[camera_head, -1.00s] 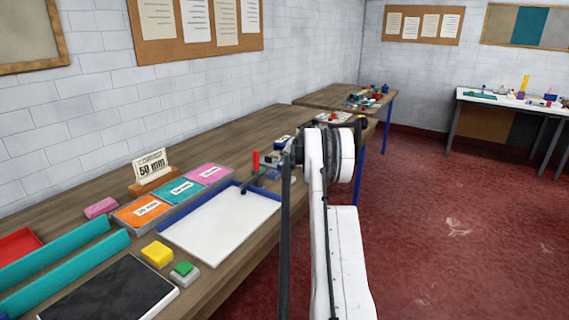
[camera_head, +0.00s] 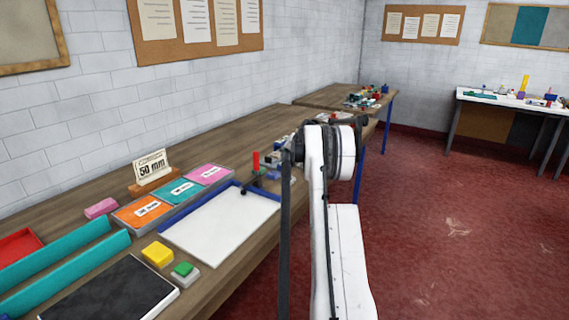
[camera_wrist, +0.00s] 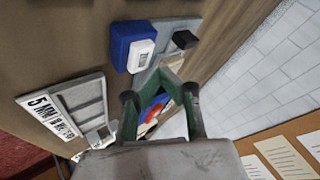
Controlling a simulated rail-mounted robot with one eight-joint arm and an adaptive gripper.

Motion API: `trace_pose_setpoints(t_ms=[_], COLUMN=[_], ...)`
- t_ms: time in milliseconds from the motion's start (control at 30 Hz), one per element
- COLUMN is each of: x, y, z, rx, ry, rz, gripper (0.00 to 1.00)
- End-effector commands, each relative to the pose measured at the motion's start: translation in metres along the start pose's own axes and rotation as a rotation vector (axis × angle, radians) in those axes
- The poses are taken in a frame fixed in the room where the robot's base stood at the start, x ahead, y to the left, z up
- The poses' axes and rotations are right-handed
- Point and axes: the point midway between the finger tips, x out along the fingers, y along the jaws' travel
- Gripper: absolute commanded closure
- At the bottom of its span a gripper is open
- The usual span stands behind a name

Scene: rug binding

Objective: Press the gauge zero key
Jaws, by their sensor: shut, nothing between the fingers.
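In the wrist view my gripper (camera_wrist: 160,72) has its two green-grey fingers drawn together at the tips, with nothing held. Just beyond the tips is a blue block (camera_wrist: 120,42) with a white lettered face or key (camera_wrist: 141,55); the lettering is too small to read, so I cannot tell for sure that it is the gauge zero key. Beside it a grey plate (camera_wrist: 178,27) carries a black block (camera_wrist: 185,40). I cannot tell whether the fingertips touch anything. In the head view my own arm hides the gripper and most of this area.
A grey tray with a "5 MM" label (camera_wrist: 48,117) lies left in the wrist view. In the head view, the bench holds a white board (camera_head: 222,222), a "50 mm" sign (camera_head: 152,167), a yellow block (camera_head: 157,254) and a green button (camera_head: 184,269). Red floor right is free.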

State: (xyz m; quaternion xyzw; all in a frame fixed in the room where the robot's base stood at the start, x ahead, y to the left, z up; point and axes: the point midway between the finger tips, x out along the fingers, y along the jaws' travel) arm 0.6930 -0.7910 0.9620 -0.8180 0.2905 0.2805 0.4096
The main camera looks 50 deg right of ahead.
Motion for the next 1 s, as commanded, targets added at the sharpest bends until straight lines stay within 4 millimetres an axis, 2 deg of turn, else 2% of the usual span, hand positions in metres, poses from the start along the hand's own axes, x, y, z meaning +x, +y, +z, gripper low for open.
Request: trace_pose_setpoints(t_ms=[533, 1000], x=[-0.032, -0.033], y=[-0.023, -0.024], z=[-0.023, -0.024], rx=[0.0, 0.0], ry=[0.0, 0.0], rz=[0.0, 0.0], gripper=[1.0, 1.0])
